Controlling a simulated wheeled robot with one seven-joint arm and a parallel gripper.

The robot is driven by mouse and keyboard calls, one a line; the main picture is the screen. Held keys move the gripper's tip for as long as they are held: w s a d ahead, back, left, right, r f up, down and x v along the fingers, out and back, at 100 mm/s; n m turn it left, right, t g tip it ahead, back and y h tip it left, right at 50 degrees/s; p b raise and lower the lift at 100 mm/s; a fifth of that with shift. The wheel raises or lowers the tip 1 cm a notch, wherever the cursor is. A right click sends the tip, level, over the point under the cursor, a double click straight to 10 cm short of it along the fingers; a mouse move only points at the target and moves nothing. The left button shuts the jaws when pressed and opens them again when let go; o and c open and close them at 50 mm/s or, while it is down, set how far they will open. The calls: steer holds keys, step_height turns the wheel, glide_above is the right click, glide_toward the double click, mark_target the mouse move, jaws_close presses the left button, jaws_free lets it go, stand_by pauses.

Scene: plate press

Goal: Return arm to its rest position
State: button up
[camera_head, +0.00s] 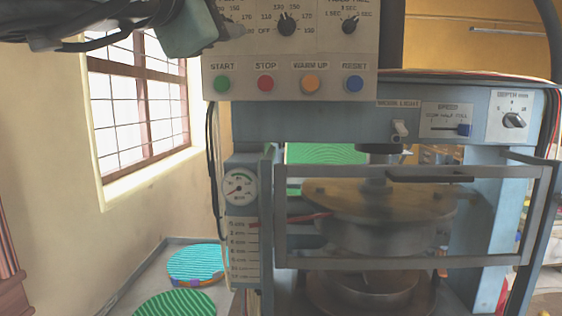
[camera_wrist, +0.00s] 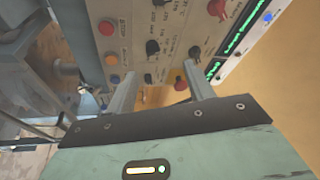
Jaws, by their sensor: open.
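My gripper (camera_wrist: 160,72) shows in the wrist view with two grey fingers spread apart and nothing between them. Beyond the fingertips is the control panel (camera_wrist: 172,22), seen tilted, with buttons and dark knobs. In the head view, part of my arm with a pale green body (camera_head: 188,30) is at the top left, in front of the panel's upper left corner. The fingertips cannot be made out clearly there. The control panel (camera_head: 238,62) carries a green START, a red STOP, an orange WARM UP and a blue RESET button.
The press has a round plate (camera_head: 345,200) behind a grey guard frame (camera_head: 400,262). A gauge (camera_head: 240,187) is on its left. A barred window (camera_head: 140,100) is in the left wall. Striped round plates (camera_head: 195,262) lie at lower left. Open room lies left of the press.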

steer(key=w+a+f+n+y, duration=0.3)
steer(key=a+f+n+y, duration=0.3)
steer(key=n+y, duration=0.8)
steer(key=s+f+n+g+y, duration=0.3)
steer(key=f+n+g, duration=0.5)
steer(key=f, duration=0.7)
steer(key=s+d+f+n+g+h, duration=0.2)
steer(key=s+d+f+g+h, duration=0.3)
steer(key=d+f, duration=0.7)
steer(key=s+d+f+g+h, duration=0.2)
steer(key=s+d+f, duration=0.3)
steer(key=d, duration=0.3)
steer(key=s+d+f+n+g+h, duration=0.1)
steer(key=s+d+f+g+h, duration=0.2)
steer(key=s+d+f, duration=0.3)
steer(key=shift+s+d+f+g, duration=0.3)
steer(key=shift+d+f+g, duration=0.35)
steer(key=shift+d, duration=0.35)
